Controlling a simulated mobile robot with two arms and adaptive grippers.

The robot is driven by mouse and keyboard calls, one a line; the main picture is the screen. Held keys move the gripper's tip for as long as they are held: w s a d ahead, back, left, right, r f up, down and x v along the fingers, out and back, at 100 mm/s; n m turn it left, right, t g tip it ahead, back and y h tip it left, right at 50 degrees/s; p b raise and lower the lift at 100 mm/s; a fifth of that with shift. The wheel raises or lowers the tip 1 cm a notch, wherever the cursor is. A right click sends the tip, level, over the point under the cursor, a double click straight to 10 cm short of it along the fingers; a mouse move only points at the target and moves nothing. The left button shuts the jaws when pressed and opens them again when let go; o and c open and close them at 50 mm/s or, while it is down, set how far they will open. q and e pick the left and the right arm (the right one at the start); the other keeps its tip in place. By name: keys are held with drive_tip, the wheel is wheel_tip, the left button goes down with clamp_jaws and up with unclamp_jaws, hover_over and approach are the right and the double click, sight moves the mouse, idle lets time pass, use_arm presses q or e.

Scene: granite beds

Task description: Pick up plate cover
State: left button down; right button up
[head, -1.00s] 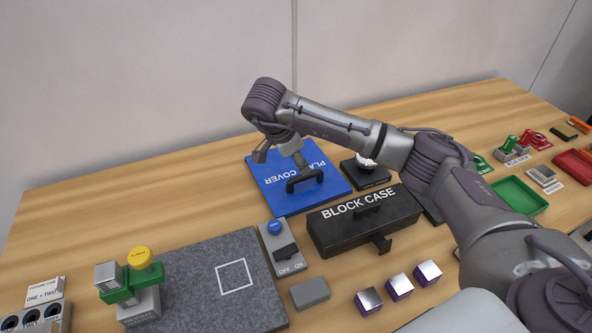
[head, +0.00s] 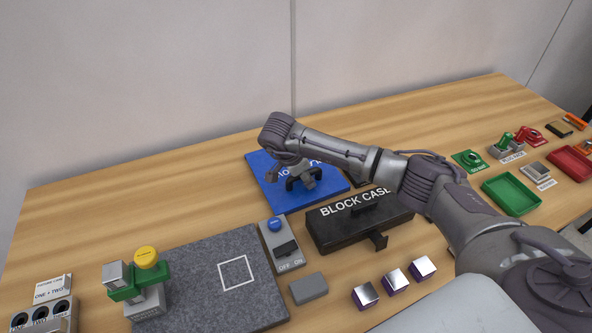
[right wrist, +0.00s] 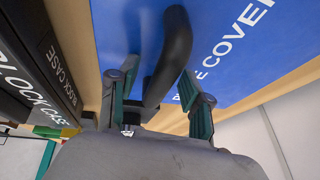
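The plate cover (head: 272,196) is a flat blue panel with white lettering and a black handle (head: 290,184). It lies on the table behind the block case. My right gripper (head: 307,180) is over the cover at its handle and hides part of the lettering. In the right wrist view the blue cover (right wrist: 225,75) fills the upper middle, and the black handle (right wrist: 176,50) runs between the two spread fingers of my right gripper (right wrist: 158,85). The fingers are open, with gaps beside the handle. My left gripper is out of view.
The black block case (head: 340,231) stands just in front of the cover, close to my arm. A switch box (head: 282,244), grey mat (head: 200,285) and several cubes (head: 396,281) lie nearer. A green tray (head: 511,194) is at right. The table's back left is clear.

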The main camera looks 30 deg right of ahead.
clamp_jaws()
drive_tip(key=shift+w+r, duration=0.1)
drive_tip(key=shift+r, duration=0.1)
